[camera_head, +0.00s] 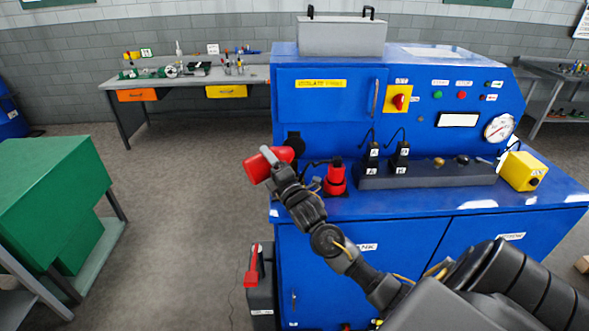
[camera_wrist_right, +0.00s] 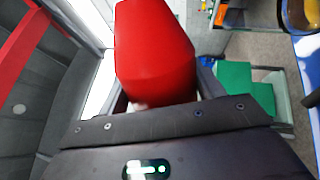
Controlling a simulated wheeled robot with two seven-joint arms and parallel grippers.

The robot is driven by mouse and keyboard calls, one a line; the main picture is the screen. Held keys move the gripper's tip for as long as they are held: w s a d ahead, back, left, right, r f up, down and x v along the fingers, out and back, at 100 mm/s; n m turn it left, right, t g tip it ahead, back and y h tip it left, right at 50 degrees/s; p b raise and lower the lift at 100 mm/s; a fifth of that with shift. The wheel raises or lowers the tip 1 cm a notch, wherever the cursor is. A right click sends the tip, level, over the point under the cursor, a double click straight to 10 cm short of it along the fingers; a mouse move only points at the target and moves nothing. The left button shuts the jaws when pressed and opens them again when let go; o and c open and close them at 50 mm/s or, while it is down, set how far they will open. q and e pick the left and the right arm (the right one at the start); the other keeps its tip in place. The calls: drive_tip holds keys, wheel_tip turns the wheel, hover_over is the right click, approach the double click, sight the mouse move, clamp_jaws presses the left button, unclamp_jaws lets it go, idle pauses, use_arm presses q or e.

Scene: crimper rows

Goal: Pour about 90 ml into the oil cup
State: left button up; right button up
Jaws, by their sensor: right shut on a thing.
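My right gripper (camera_head: 273,165) is shut on a red container (camera_head: 257,168), held tilted in the air at the left front corner of the blue bench. In the right wrist view the red container (camera_wrist_right: 155,50) fills the space between the fingers; its opening and contents cannot be made out. A red piece with a dark top (camera_head: 335,182) stands on the bench top just right of the gripper, apart from the held container. I cannot tell whether it is the oil cup, and no cup is clearly marked. My left gripper is not in view.
The blue bench (camera_head: 400,205) carries a dark block (camera_head: 430,176) with two black plugs, a yellow box (camera_head: 523,171) and a gauge (camera_head: 499,128). A grey can with a red handle (camera_head: 262,290) stands on the floor. A green cabinet (camera_head: 45,185) is left; floor between is free.

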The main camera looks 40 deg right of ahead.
drive_tip(key=shift+d, duration=0.1)
idle(0.4)
drive_tip(key=shift+f+n+y+b, duration=0.4)
drive_tip(key=shift+f+n+b, duration=0.35)
drive_tip(key=shift+n, duration=0.25)
drive_tip(key=shift+r, duration=0.1)
drive_tip(key=shift+r, duration=0.1)
